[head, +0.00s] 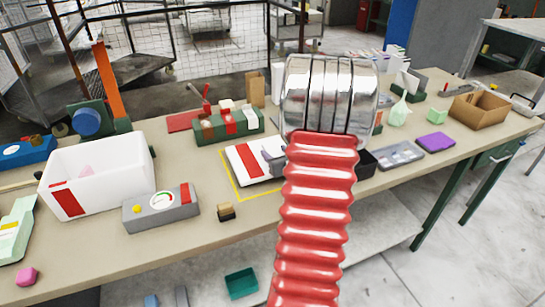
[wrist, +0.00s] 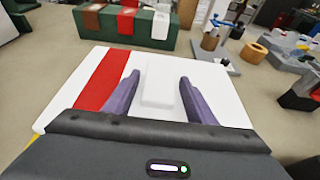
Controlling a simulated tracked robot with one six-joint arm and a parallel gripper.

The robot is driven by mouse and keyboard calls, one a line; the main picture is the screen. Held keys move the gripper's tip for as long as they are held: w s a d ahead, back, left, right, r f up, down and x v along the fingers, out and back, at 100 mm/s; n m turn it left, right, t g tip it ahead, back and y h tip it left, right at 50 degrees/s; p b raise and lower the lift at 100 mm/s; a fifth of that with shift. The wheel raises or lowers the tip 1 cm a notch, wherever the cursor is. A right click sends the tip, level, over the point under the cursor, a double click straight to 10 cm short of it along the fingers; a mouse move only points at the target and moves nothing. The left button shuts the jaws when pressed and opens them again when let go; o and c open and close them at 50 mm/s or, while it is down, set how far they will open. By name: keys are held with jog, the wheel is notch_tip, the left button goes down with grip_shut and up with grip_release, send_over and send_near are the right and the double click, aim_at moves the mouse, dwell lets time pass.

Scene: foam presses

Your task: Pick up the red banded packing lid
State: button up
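The packing lid (head: 247,160) is a flat white panel with a red band, lying on the workbench inside a yellow outlined square. In the wrist view the lid (wrist: 66,94) fills the middle, with its red band left of a raised white handle block (wrist: 161,88). My gripper (wrist: 159,80) is over the lid, its two purple fingers apart on either side of the handle. I cannot tell whether they touch it. In the head view my gripper (head: 273,157) is mostly hidden behind my red ribbed arm, which also covers the lid's right side.
A green box with red and white bands (head: 229,125) stands just behind the lid. A white bin (head: 98,178) and a grey gauge box (head: 160,208) are to the left. A small black and tan block (head: 226,212) lies in front. A cardboard box (head: 480,110) is far right.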

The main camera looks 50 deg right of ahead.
aim_at(276, 154)
jog(key=c, duration=0.8)
jog(key=shift+r, duration=0.1)
jog(key=shift+r, duration=4.95)
